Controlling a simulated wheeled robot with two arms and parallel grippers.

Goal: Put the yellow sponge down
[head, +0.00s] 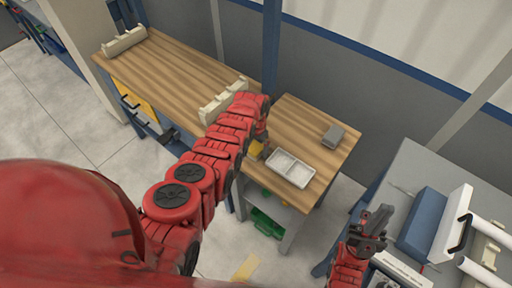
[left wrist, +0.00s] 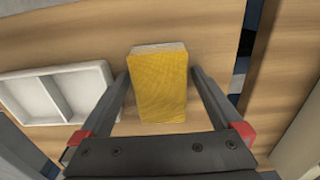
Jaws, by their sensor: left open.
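The yellow sponge (left wrist: 160,90) has a thin greyish side and stands on the wooden table (left wrist: 215,30), between the fingers of my left gripper (left wrist: 160,74). The fingers are open, with a gap on both sides of the sponge. In the head view the sponge (head: 256,149) shows small beside the white two-compartment tray (head: 290,169), and my left gripper (head: 264,142) is partly hidden by its arm. My right gripper (head: 373,222) is away at the lower right, apart from the sponge; its finger gap is unclear.
The tray (left wrist: 58,92) lies left of the sponge in the left wrist view. A grey block (head: 333,135) sits further right on the table. A cream rack (head: 222,101) stands behind my left arm. A grey bench (head: 420,180) with a blue case is at the right.

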